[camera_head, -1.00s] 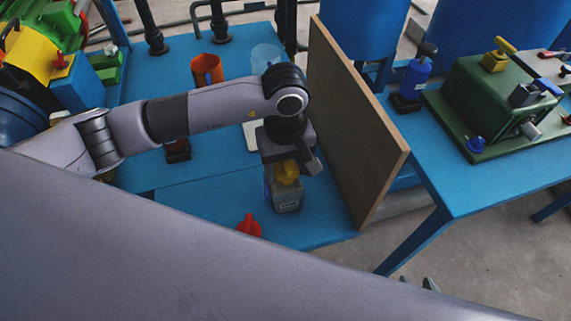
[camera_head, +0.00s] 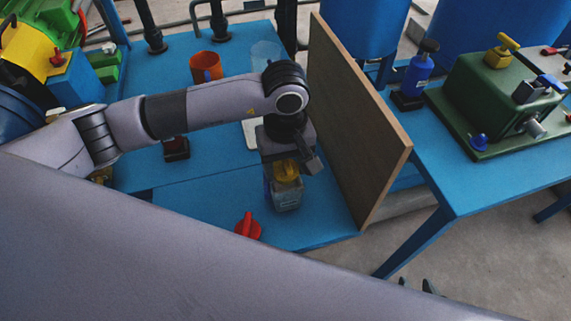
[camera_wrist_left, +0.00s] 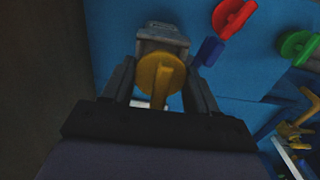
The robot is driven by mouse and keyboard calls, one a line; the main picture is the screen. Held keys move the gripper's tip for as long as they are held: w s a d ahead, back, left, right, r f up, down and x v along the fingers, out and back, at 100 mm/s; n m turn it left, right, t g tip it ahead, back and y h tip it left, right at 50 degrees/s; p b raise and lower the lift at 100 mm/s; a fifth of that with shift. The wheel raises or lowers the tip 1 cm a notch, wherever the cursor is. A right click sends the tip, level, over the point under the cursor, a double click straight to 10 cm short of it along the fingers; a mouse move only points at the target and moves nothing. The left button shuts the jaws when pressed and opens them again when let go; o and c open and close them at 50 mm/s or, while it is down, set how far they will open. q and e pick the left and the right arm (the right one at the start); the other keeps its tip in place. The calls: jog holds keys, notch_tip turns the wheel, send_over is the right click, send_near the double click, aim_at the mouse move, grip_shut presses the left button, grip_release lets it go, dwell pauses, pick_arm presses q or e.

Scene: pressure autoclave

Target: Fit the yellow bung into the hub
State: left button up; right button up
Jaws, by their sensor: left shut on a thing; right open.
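The yellow bung (camera_head: 286,170), a round disc with a raised grip bar, is between the fingers of my left gripper (camera_head: 287,160). In the left wrist view the bung (camera_wrist_left: 160,74) shows between the two fingers of my left gripper (camera_wrist_left: 158,85), which is shut on it. A grey, bottle-like container (camera_head: 286,195) stands directly under the bung on the blue table; it also shows in the left wrist view (camera_wrist_left: 163,34). I cannot tell whether the bung touches it or is seated in it. I cannot tell which part is the hub. My right gripper is out of view.
A brown upright board (camera_head: 360,130) stands close to the right of my left gripper. A red knob-like piece (camera_head: 248,226) lies in front on the blue table (camera_head: 190,205). An orange cup (camera_head: 205,67) stands behind. A green machine (camera_head: 495,105) sits on the right table.

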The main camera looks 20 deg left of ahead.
jog(key=shift+d+f+b, duration=0.15)
jog(key=shift+f+b, duration=0.15)
jog(key=shift+f, duration=0.05)
jog(key=shift+f+b, duration=0.25)
jog(key=shift+b, duration=0.05)
dwell(1.0)
jog(key=shift+f+b, duration=0.3)
jog(key=shift+f, duration=0.05)
dwell(0.5)
jog(key=shift+f, duration=0.2)
jog(key=shift+f+b, duration=0.15)
jog(key=shift+b, duration=0.2)
dwell(0.4)
jog(key=shift+f+b, duration=0.4)
dwell(0.6)
jog(key=shift+f+b, duration=0.5)
jog(key=shift+b, duration=0.05)
dwell(0.4)
